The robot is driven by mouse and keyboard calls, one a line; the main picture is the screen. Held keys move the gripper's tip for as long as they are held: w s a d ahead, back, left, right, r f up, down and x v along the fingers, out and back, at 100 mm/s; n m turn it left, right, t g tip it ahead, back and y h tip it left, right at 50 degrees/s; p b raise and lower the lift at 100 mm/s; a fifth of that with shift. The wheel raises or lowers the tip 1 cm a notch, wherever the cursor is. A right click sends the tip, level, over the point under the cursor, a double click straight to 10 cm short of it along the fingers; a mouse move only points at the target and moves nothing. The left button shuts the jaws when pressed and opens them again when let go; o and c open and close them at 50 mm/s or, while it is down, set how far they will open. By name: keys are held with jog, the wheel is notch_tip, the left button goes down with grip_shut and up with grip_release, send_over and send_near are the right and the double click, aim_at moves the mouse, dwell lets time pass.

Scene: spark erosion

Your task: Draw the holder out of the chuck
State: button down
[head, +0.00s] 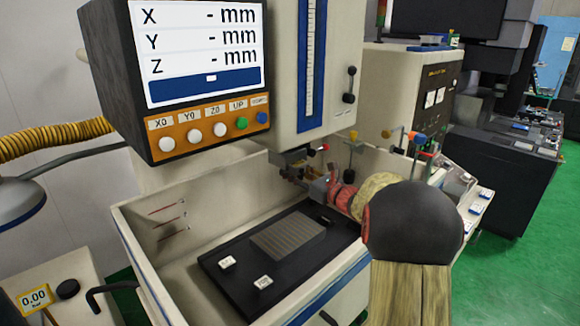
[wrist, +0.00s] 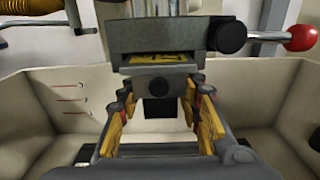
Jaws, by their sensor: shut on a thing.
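The chuck (wrist: 168,38) hangs under the machine head, with a dark knob (wrist: 230,36) on its right side. My gripper (wrist: 160,92) is shut on the holder, with one orange-padded finger at each side. In the head view my gripper (head: 318,184) reaches in from the right beneath the chuck (head: 290,157), and my arm partly hides it. The holder is too small to make out there.
A light tank (head: 135,232) surrounds the black work table (head: 225,274), which carries a grey ribbed plate (head: 288,235). A lever with a red ball (wrist: 300,38) sticks out right of the chuck. The display box (head: 195,70) overhangs on the left.

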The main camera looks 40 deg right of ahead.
jog(key=shift+s, duration=0.1)
jog(key=s, duration=1)
jog(key=shift+d, duration=0.45)
dwell(1.4)
